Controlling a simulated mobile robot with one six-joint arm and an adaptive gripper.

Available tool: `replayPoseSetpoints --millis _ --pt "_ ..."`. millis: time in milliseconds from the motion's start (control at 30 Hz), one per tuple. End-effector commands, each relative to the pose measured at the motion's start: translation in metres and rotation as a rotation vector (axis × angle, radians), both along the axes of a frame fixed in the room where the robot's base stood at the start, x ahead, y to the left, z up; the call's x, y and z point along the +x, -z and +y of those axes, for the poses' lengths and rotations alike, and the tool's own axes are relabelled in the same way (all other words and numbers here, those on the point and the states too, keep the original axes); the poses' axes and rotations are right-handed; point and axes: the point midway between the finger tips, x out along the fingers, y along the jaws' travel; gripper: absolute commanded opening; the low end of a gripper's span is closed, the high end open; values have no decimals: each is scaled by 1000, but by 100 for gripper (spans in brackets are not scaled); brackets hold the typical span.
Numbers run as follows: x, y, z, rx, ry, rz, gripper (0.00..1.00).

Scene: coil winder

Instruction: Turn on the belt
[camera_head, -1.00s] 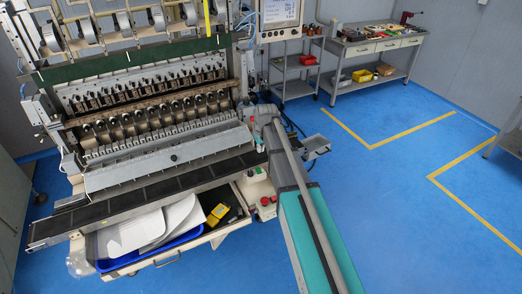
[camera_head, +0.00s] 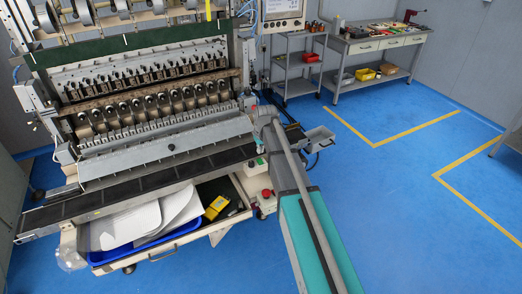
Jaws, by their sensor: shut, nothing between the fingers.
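The belt (camera_head: 120,187) is a long black strip along the front of the coil winder, sloping up to the right. At its right end is a pale control box (camera_head: 249,170) with a small green button (camera_head: 259,162). A red button (camera_head: 267,193) sits lower, near the drawer's right corner. My arm comes up from the bottom, and its wrist bends down beside the belt's right end. My gripper (camera_head: 261,150) is a small dark shape there, shut and empty, just above the green button in the picture. I cannot tell whether it touches the button.
An open drawer below the belt holds a blue tray (camera_head: 150,243) with white sheets and a yellow item (camera_head: 216,207). A monitor (camera_head: 283,14) hangs at the machine's upper right. A cart (camera_head: 300,62) and a workbench (camera_head: 375,43) stand behind.

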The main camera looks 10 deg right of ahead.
Motion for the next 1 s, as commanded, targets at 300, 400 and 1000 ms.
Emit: replayPoseSetpoints --millis 300,400,1000 --pt "5 28 1 0 0 0 0" --pt "7 35 2 0 0 0 0" --pt "10 47 3 0 0 0 0"
